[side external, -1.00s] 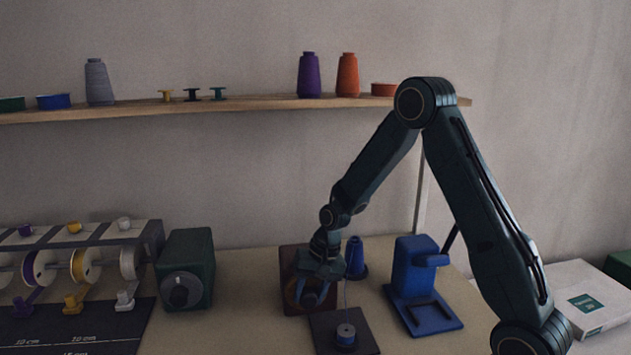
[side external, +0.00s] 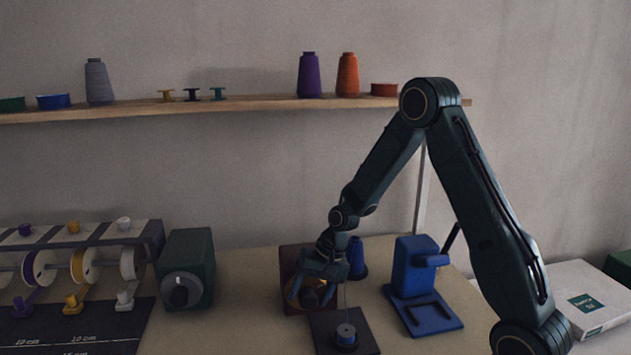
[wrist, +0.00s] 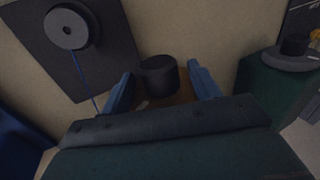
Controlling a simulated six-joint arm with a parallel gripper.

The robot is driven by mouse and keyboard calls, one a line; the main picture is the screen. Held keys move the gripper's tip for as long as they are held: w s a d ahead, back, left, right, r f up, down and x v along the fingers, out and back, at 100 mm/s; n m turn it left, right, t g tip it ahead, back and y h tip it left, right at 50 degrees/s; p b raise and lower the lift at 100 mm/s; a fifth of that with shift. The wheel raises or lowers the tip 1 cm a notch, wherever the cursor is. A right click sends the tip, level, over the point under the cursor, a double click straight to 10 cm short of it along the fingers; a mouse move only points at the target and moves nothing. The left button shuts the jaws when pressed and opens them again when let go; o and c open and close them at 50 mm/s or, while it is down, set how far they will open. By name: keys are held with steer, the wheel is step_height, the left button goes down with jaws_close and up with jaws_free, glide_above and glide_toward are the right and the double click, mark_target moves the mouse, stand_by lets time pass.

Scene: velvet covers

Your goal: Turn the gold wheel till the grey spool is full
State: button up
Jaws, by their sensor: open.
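The gold wheel (side external: 321,285) is on a dark brown block, partly hidden behind my gripper (side external: 312,291) in the side view. My gripper is open, its blue fingers pointing down in front of the wheel. In the wrist view a dark round knob (wrist: 158,76) shows between the two spread fingers, with a gap on each side. The grey spool (side external: 346,333) stands on a dark plate nearer the camera, with blue thread around its lower part. It also shows in the wrist view (wrist: 66,29), where a blue thread runs from it toward my gripper. How full it is cannot be told.
A blue cone of thread (side external: 357,258) stands close behind my gripper. A blue stand (side external: 418,281) is to the right. A green box with a dial (side external: 186,270) and a rack of spools (side external: 82,262) are at left. The table between green box and wheel is clear.

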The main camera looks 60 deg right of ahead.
steer(key=shift+r, duration=0.1)
steer(key=v, duration=1.3)
steer(key=shift+r, duration=0.3)
steer(key=shift+s, duration=0.1)
steer(key=s+a+n+t+h, duration=0.1)
steer(key=s+a+n, duration=0.1)
steer(key=n, duration=1.5)
steer(key=s+a+n+t+h, duration=0.2)
steer(key=a+n, duration=0.1)
steer(key=n, duration=1.5)
steer(key=shift+s+a+f+h, duration=0.15)
steer(key=shift+s+f+h, duration=0.15)
steer(key=shift+s+f, duration=0.15)
